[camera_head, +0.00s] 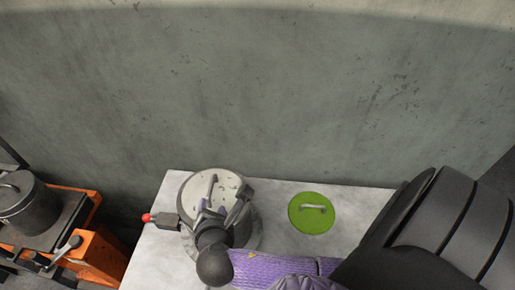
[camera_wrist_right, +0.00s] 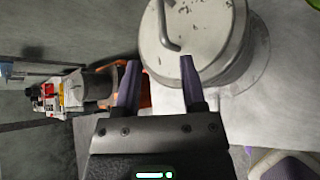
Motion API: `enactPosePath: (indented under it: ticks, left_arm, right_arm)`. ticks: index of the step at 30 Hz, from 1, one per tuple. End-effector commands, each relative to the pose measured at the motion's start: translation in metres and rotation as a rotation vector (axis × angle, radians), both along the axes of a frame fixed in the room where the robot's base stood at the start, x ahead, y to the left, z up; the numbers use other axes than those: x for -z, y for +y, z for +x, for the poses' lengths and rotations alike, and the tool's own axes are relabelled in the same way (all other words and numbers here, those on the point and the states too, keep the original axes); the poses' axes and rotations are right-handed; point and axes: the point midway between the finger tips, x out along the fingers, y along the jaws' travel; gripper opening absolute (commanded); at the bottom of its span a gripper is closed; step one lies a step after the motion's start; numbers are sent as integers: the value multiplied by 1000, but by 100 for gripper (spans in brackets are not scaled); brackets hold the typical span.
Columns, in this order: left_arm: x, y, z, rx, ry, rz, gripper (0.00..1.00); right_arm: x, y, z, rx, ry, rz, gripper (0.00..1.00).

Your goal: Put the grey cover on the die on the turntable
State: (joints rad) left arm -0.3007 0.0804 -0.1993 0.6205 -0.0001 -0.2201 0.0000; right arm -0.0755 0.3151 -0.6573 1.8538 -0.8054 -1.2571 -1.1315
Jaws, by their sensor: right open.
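The grey cover (camera_head: 205,181), a pale speckled disc with a bent bar handle, lies on top of a round grey base (camera_head: 250,235) on the table. It also shows in the wrist view (camera_wrist_right: 212,30), where it sits on a round body and looks flat. The die under it is hidden. My right gripper (camera_head: 224,203) is open and empty above the near side of the cover. In the wrist view its two purple fingertips (camera_wrist_right: 159,62) are apart, just short of the handle. My left gripper is out of view.
A green disc (camera_head: 298,222) with a bar handle lies on the pale table (camera_head: 275,187) to the right. A lever with a red knob (camera_head: 147,218) sticks out left of the base. A grey pot (camera_head: 25,205) stands on orange equipment (camera_head: 100,255) at left. A concrete wall is behind.

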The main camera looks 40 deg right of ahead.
Motion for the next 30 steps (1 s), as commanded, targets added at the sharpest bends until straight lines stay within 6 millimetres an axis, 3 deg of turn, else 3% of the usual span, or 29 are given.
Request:
enactPosePath:
  ticks: [2, 5, 6, 8, 9, 11, 14, 15, 18, 21, 24, 30]
  left_arm:
    - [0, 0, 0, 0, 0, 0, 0]
    - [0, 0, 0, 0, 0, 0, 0]
    - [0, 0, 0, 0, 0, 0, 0]
    - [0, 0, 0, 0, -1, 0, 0]
    - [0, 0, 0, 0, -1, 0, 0]
    - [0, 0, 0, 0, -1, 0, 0]
    - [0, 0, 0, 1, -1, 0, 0]
    - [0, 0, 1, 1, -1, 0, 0]
    - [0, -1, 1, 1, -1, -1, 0]
    - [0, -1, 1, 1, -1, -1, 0]
    - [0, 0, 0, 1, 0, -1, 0]
    - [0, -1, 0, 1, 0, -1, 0]
  right_arm:
    - [4, 8, 2, 9, -20, 126, 53]
    - [14, 33, 7, 68, -81, 530, 53]
    - [20, 42, 7, 122, -104, 741, 53]
    - [46, 49, 2, 260, -103, 1041, 53]
    - [75, 45, -10, 365, -65, 1136, 53]
    - [117, 36, -31, 496, -3, 1185, 53]
    - [182, 19, -84, 745, 90, 1234, 53]
    - [205, 12, -111, 857, 120, 1249, 53]
    - [251, -4, -185, 1149, 169, 1266, 53]
    - [274, -14, -248, 1382, 177, 1255, 53]
    - [281, -18, -283, 1508, 172, 1241, 53]
    - [283, -20, -292, 1544, 168, 1235, 53]
